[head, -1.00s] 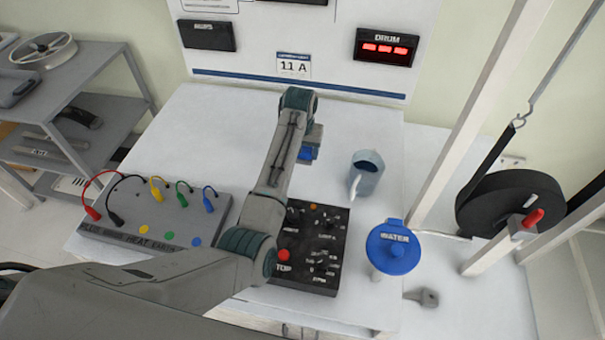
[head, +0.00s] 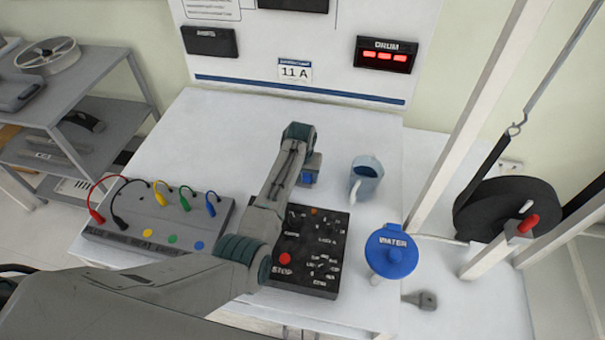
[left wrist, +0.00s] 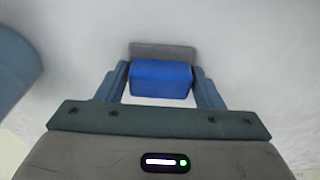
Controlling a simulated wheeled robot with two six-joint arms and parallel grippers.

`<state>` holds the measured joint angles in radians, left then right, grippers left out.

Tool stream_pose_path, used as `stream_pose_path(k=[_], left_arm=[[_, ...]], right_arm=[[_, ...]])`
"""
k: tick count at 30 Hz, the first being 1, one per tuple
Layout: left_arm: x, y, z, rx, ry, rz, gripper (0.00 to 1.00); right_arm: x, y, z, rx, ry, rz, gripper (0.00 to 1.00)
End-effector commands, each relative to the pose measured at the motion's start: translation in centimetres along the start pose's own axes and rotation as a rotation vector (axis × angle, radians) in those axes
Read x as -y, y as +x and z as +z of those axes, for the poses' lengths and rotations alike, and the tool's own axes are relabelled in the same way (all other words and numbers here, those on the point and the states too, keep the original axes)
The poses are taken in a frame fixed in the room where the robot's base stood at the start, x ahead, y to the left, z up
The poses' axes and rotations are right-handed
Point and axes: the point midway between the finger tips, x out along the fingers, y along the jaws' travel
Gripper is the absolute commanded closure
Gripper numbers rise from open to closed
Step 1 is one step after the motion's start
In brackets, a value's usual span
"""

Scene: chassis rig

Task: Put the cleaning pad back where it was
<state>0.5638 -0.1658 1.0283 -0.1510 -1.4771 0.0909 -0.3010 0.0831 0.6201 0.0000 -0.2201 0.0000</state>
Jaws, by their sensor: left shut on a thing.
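My left gripper (left wrist: 160,90) is shut on the cleaning pad, a blue block (left wrist: 160,80) with a grey face (left wrist: 163,52) at its far side. In the head view a small blue part of the pad (head: 308,178) shows beside the end of my left arm, over the white table (head: 220,125). The arm hides most of the gripper there. I cannot tell whether the pad touches the table. My right gripper is in neither view.
A black control box (head: 310,265) lies just in front of the pad. A grey-blue mug (head: 367,180) stands to its right, with a blue-lidded water container (head: 391,251) nearer me. A grey box with coloured leads (head: 160,220) sits left. The table's back left is clear.

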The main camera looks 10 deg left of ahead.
Motion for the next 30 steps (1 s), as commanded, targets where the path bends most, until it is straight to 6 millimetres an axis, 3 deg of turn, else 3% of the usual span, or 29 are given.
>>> stream_pose_path(k=[1,3,4,16,30], left_arm=[[0.0,0.0,0.0,0.0,0.0,0.0,0.33],[0.0,0.0,0.0,0.0,0.0,0.0,0.19],[0.0,0.0,0.0,0.0,0.0,0.0,0.17],[0.0,-0.9,-0.1,-0.002,0.0,0.0,0.17],[0.0,-10.0,-0.1,-0.004,0.0,0.0,0.17]], right_arm=[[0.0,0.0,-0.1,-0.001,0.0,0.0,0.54],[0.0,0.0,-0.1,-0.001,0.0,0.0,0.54],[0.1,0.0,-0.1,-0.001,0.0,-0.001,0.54],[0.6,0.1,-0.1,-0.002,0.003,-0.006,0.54],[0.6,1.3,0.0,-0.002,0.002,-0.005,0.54]])
